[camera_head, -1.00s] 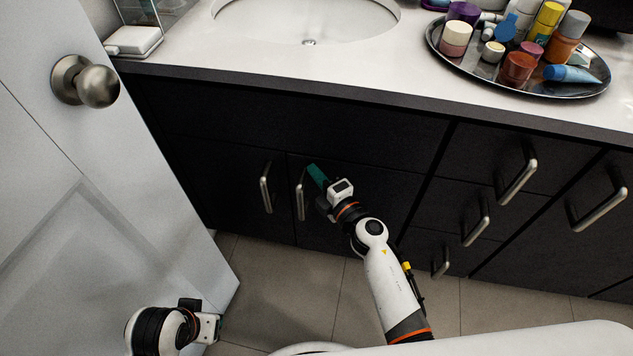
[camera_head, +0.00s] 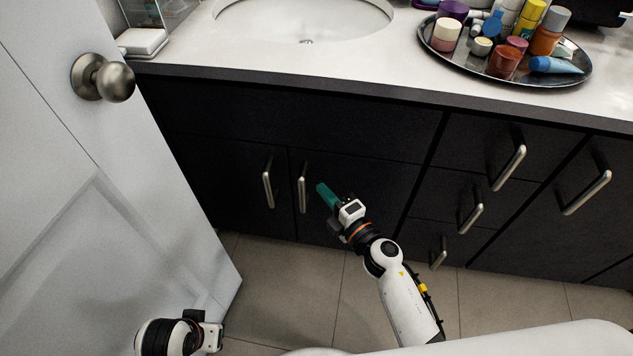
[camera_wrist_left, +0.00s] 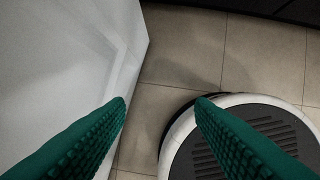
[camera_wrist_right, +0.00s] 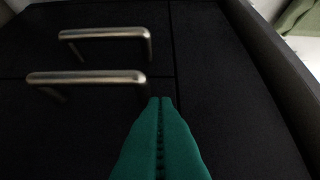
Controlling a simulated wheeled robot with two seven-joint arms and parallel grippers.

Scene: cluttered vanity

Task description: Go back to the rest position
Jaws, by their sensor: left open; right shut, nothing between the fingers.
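My right gripper (camera_head: 323,190) is in front of the dark vanity cabinet, just right of a vertical door handle (camera_head: 302,188). Its green fingers are shut with nothing between them; they show pressed together in the right wrist view (camera_wrist_right: 160,106), apart from the handles. My left gripper (camera_head: 217,334) is low at the bottom left, beside the white door. In the left wrist view its green fingers (camera_wrist_left: 161,102) are spread wide and empty, above the floor and part of my base.
The white door (camera_head: 75,190) with a round knob (camera_head: 115,82) stands on the left. Cabinet handles (camera_head: 509,167) stick out at the right. The counter holds a sink (camera_head: 305,18) and a tray (camera_head: 452,60) of bottles and jars. Tiled floor (camera_head: 285,285) is clear between door and cabinet.

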